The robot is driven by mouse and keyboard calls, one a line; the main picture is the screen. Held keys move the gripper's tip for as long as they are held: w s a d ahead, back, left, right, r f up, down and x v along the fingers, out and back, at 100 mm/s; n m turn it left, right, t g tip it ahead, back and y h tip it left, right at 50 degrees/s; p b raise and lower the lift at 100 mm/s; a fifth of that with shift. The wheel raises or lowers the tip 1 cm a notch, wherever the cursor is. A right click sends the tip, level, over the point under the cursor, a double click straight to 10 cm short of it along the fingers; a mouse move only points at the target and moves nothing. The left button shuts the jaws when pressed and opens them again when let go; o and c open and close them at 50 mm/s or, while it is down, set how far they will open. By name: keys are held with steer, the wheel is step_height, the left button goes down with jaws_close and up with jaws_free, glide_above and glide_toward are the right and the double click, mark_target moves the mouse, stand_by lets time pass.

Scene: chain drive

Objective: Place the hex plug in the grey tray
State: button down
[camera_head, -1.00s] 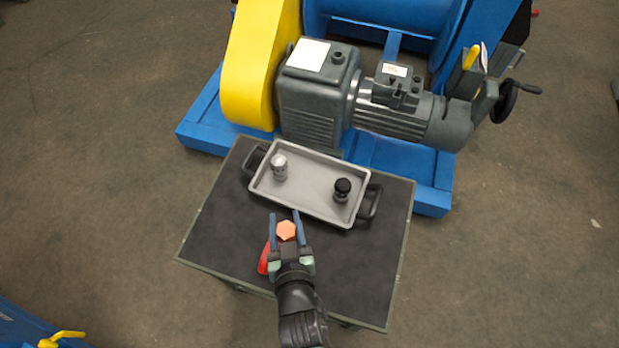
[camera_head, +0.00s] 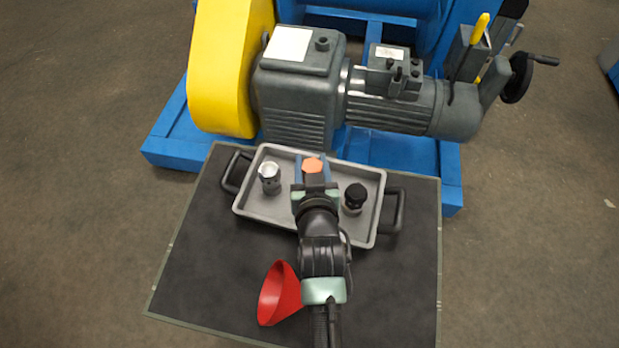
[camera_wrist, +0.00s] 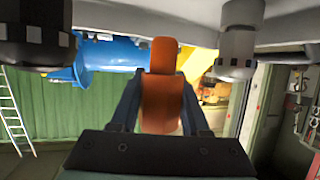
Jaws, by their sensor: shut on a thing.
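The orange hex plug (camera_head: 313,166) is held between the fingers of my gripper (camera_head: 312,161), which is shut on it. In the wrist view the plug (camera_wrist: 161,95) stands between the two fingers. In the head view, the gripper and plug are over the middle of the grey tray (camera_head: 270,217), between its two fittings. The gap between plug and tray floor cannot be judged. My gripper hides part of the tray.
In the tray are a silver-topped fitting (camera_head: 269,178) at left and a black-topped fitting (camera_head: 355,198) at right. A grey gearmotor (camera_head: 300,95) with a yellow guard (camera_head: 228,70) stands behind.

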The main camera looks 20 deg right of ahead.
steer(key=shift+f+b, duration=0.65)
steer(key=shift+f, duration=1.75)
steer(key=shift+f, duration=0.15)
steer(key=shift+c, duration=1.9)
jaws_free()
steer(key=shift+r, duration=0.2)
steer(key=p+v, duration=0.2)
steer(key=v, duration=1)
steer(key=shift+f+p, duration=0.1)
steer(key=shift+p, duration=0.2)
